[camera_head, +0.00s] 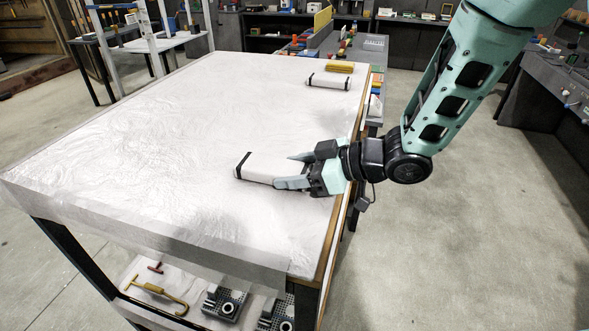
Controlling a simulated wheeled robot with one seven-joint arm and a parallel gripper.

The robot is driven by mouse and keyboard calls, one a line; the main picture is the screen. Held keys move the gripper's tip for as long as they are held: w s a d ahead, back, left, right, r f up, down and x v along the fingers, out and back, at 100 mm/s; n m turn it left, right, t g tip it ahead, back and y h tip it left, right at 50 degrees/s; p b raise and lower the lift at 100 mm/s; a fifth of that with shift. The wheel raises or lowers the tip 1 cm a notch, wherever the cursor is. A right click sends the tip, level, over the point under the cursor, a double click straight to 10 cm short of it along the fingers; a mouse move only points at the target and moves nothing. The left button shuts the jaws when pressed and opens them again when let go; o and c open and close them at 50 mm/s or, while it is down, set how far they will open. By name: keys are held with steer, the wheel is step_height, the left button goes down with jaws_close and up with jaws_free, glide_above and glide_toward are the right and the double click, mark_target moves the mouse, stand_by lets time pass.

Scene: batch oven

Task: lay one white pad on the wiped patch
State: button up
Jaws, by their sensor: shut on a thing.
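A white rolled pad (248,171) with a black band at its left end lies on or just above the white-covered table, right of its middle. My gripper (288,171) reaches in from the right, with one finger on the far side and one on the near side of this pad, shut on it. The gripper hides the pad's right part. A second white rolled pad (329,81) with black bands lies near the table's far right edge. I cannot make out a wiped patch on the sheet.
The table (150,130) has a wrinkled white sheet, with wide free room left and centre. A yellow block (340,68) lies behind the far pad. A yellow-handled tool (158,292) and grey metal parts (224,303) sit on the lower shelf. Grey benches stand behind.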

steer(key=o, duration=1)
steer(key=b+v, duration=0.3)
steer(key=v, duration=1.4)
steer(key=shift+s+d, duration=0.1)
steer(key=shift+d, duration=0.05)
